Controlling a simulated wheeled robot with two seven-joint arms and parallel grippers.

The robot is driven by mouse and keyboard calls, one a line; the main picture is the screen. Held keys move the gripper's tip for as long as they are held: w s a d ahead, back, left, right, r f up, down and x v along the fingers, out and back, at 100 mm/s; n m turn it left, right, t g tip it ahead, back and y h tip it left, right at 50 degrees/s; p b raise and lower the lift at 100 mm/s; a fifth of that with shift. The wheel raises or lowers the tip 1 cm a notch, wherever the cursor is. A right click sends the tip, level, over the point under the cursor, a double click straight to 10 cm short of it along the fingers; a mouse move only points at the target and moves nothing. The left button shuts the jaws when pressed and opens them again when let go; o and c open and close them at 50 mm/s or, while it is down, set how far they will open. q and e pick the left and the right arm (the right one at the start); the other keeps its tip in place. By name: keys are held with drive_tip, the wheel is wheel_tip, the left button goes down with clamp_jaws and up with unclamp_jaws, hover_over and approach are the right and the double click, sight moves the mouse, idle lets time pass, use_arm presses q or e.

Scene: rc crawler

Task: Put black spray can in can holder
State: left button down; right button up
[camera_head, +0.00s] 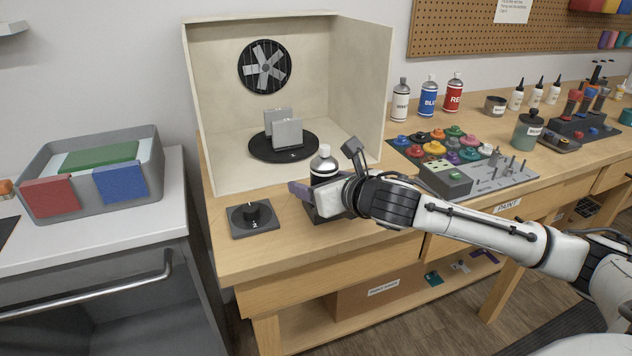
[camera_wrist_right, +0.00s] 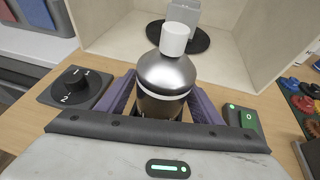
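The black spray can (camera_head: 323,166), with a silver shoulder and light cap, stands upright near the bench's front edge. In the right wrist view the can (camera_wrist_right: 166,72) sits between the purple fingers of my right gripper (camera_wrist_right: 164,104). The fingers appear to press on its sides, so the gripper looks shut on it. In the wrist view a black housing with a green switch (camera_wrist_right: 247,119) lies right of the can. The can's bottom is hidden, so its seating is unclear. My left gripper is out of view.
A black dial box (camera_head: 252,218) lies left of the can. Behind stands an open spray booth (camera_head: 210,90) with a fan and a turntable (camera_head: 262,150) bearing grey parts.

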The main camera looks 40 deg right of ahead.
drive_tip(key=shift+r, duration=0.1)
drive_tip(key=v, duration=0.9)
drive_tip(key=shift+s+r, duration=0.15)
drive_tip(key=shift+s, duration=0.2)
drive_tip(key=shift+p+v, duration=0.3)
drive_tip(key=shift+v, duration=0.55)
drive_tip(key=shift+s+a+r, duration=0.1)
drive_tip(key=shift+s, duration=0.15)
idle(1.0)
